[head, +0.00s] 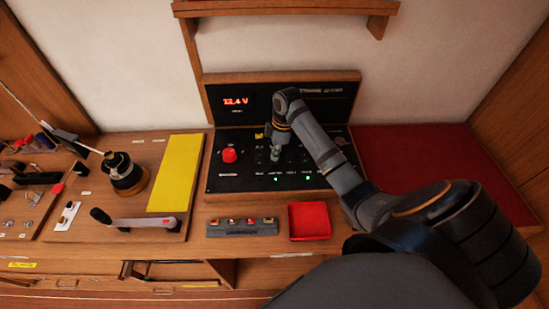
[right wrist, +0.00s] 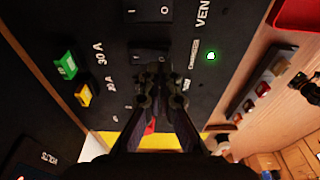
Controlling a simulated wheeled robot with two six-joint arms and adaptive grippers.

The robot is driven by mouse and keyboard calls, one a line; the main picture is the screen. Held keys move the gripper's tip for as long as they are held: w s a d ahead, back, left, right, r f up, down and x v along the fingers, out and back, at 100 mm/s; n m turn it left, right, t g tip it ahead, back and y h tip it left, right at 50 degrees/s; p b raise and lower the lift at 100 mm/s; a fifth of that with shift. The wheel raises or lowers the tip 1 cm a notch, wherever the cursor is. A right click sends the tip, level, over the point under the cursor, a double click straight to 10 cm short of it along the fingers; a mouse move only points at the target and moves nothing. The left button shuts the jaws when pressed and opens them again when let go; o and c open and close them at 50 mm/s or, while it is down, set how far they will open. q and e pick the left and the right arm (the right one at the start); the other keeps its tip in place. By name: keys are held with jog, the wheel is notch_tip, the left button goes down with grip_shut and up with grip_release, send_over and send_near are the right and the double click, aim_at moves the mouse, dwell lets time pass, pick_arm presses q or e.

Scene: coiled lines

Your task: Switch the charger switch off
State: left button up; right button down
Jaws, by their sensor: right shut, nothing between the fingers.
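The black switch panel (head: 215,178) stands at the back of the bench, with a red "12.4 V" readout (head: 235,101) above it. My right gripper (head: 274,156) is shut and empty, pointing down at the middle of the panel. In the right wrist view its fingertips (right wrist: 160,78) are just beside a black rocker switch (right wrist: 150,53); I cannot tell whether they touch it. A lit green lamp (right wrist: 211,56) is in line with that rocker. Its label is too small to read, so I cannot confirm which is the charger switch. Another rocker (right wrist: 150,11) is beside a "VEN..." label.
A red knob (head: 229,155) is left of the gripper on the panel. Green (right wrist: 66,66) and yellow (right wrist: 84,94) blocks stand near "30 A" markings. A red tray (head: 309,222) and grey fuse strip (head: 242,227) lie in front. A lever (head: 130,219) is at left.

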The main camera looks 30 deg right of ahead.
jog(key=shift+f, duration=0.1)
dwell(0.5)
jog(key=shift+f+b, duration=0.35)
jog(key=shift+f, duration=0.45)
dwell(0.4)
jog(key=shift+r, duration=0.1)
notch_tip(320, 180, up, 7)
jog(key=p, duration=0.8)
dwell(0.3)
